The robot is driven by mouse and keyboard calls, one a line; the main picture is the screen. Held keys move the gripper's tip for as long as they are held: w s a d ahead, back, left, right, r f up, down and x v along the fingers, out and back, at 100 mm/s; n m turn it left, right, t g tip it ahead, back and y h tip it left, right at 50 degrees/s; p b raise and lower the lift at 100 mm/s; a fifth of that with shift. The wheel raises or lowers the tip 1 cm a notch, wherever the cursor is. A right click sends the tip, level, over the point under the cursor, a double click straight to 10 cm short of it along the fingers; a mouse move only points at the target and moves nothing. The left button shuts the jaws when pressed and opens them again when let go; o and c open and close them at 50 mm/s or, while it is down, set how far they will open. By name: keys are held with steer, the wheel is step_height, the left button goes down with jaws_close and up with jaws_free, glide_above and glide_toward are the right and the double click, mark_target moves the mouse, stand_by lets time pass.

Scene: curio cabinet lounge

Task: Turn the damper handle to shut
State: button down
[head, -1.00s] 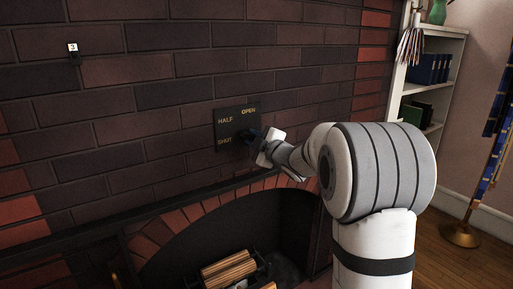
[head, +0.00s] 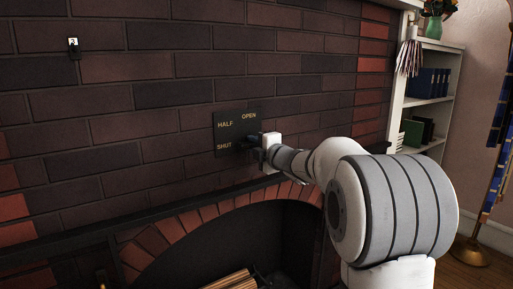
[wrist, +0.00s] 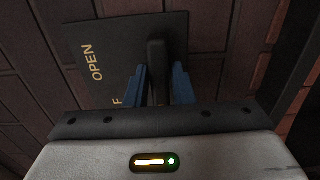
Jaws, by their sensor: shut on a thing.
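The dark damper plate (head: 222,135) is on the brick wall above the fireplace. It is lettered OPEN at top right, HALF at left and SHUT at lower left. In the wrist view the plate (wrist: 115,55) appears turned sideways, with OPEN legible and SHUT not visible. The dark damper handle (wrist: 157,58) stands between the blue fingers of my gripper (wrist: 159,88), which is shut on it. In the head view my gripper (head: 256,147) is at the plate's lower right, to the right of SHUT. It hides most of the handle, so its exact pointing direction is unclear.
The arched fireplace opening (head: 245,235) with logs (head: 233,281) lies below. A white bookshelf (head: 440,105) and a brass stand (head: 472,250) are at right.

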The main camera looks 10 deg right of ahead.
steer(key=shift+r, duration=0.4)
steer(key=c, duration=1.5)
jaws_free()
steer(key=shift+d, duration=0.1)
steer(key=shift+o, duration=0.7)
steer(key=shift+f, duration=0.2)
steer(key=v, duration=0.8)
steer(key=shift+p, duration=0.45)
steer(key=shift+r, duration=0.1)
